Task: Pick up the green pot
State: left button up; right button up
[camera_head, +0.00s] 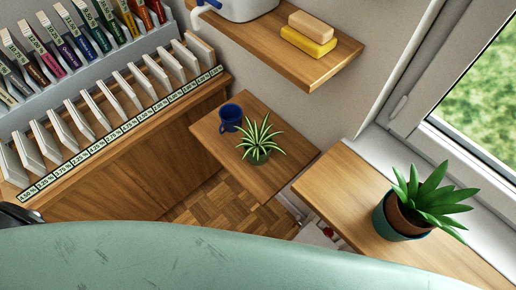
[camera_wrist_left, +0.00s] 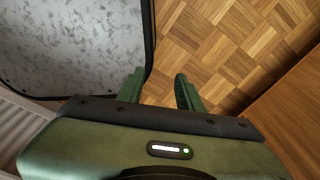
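A small dark green pot (camera_head: 259,156) holding a spiky, pale-edged plant stands upright on the middle wooden shelf in the head view. A larger teal-green pot (camera_head: 383,226) stands on the right wooden shelf, with a brown pot and a broad-leaved plant inside it. My left gripper (camera_wrist_left: 157,80) shows in the left wrist view. Its two green fingers are apart with nothing between them, above the parquet floor. No pot shows in that view. Neither gripper can be made out in the head view, and my right gripper is out of sight.
A blue mug (camera_head: 231,116) stands close behind the small pot, to its left. A higher shelf (camera_head: 318,70) carries a yellow and a tan block (camera_head: 311,26). A rack of labelled cards (camera_head: 120,95) fills the left. A window (camera_head: 490,80) is at right.

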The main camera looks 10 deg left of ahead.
aim_at(257, 145)
jog(key=k+j, duration=1.2)
jog(key=j, duration=0.1)
